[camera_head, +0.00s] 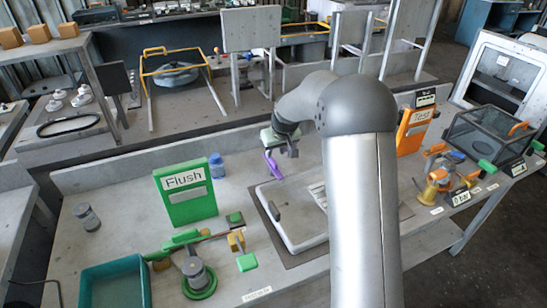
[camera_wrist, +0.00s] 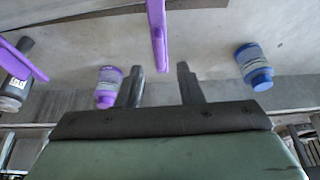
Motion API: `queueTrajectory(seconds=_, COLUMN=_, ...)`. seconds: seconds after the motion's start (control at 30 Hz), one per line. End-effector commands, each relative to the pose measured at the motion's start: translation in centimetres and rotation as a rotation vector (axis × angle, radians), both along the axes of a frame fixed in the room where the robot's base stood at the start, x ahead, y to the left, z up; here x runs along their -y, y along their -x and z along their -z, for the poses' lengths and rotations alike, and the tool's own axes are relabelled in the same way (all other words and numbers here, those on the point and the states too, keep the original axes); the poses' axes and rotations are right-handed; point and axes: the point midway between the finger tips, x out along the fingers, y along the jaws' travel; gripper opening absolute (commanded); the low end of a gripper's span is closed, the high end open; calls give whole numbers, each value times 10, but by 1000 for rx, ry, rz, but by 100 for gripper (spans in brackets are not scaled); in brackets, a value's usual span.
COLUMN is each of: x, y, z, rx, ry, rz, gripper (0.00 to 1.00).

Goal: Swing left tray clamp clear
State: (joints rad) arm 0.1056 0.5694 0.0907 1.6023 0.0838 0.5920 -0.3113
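In the head view, a pale, flat tray (camera_head: 293,238) lies on the bench on a dark mat, its right part hidden behind my arm. A purple bar (camera_head: 271,163) shows just beside my gripper (camera_head: 287,148), above the tray's far left. In the wrist view, my gripper (camera_wrist: 160,88) has its two dark fingers spread apart. A purple bar (camera_wrist: 158,35) ends between and just beyond the fingertips, with no visible contact. Another purple bar (camera_wrist: 20,55) is at the left.
A green "Flush" board (camera_head: 186,194) and a blue bottle (camera_head: 216,166) stand left of the tray. Green-handled fittings (camera_head: 196,275) and a teal bin (camera_head: 116,283) are at front left. An orange "Test" board (camera_head: 414,130) stands right. A purple-lidded bottle (camera_wrist: 108,88) shows in the wrist view.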

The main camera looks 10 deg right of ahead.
Motion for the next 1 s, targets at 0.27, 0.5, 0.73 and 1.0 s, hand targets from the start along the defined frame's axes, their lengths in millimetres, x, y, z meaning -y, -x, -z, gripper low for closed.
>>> queueTrajectory(seconds=0.27, x=-4, y=-17, z=42, rx=-1, ry=0, rz=0, gripper=34)
queueTrajectory(seconds=0.5, x=-5, y=-21, z=53, rx=0, ry=0, rz=0, gripper=34)
queueTrajectory(seconds=0.73, x=-4, y=-21, z=53, rx=0, ry=1, rz=0, gripper=28)
queueTrajectory(seconds=1.0, x=-4, y=-21, z=53, rx=0, ry=0, rz=0, gripper=0)
